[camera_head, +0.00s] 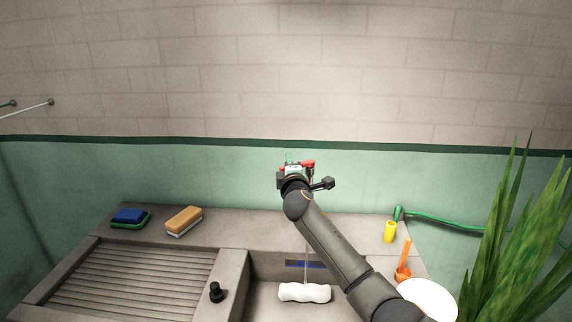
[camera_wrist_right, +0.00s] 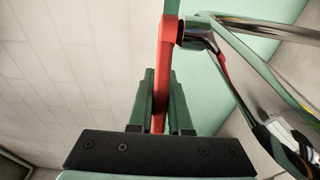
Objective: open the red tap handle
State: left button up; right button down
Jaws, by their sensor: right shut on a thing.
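The red tap handle (camera_head: 308,164) shows at the wall above the sink, partly hidden by my right gripper (camera_head: 294,167). In the right wrist view the red handle (camera_wrist_right: 166,50) runs between the two green fingers of my right gripper (camera_wrist_right: 161,95), which is shut on it. The handle joins a chrome tap body (camera_wrist_right: 195,33), with chrome pipes to the right of it. My left gripper is not in view.
The basin below holds a white lumpy object (camera_head: 304,292); a thin pale vertical line runs down above it. Sponges (camera_head: 184,220) lie on the left ledge. A yellow cup (camera_head: 390,232), an orange-handled tool (camera_head: 404,262), a green hose (camera_head: 440,218) and a plant (camera_head: 520,240) are at right.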

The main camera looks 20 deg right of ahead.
dwell(0.3)
jog(key=c, duration=0.8)
grip_release()
jog(key=shift+c, duration=0.2)
jog(key=v, duration=1.2)
jog(key=shift+s, duration=0.2)
jog(key=shift+a, duration=0.15)
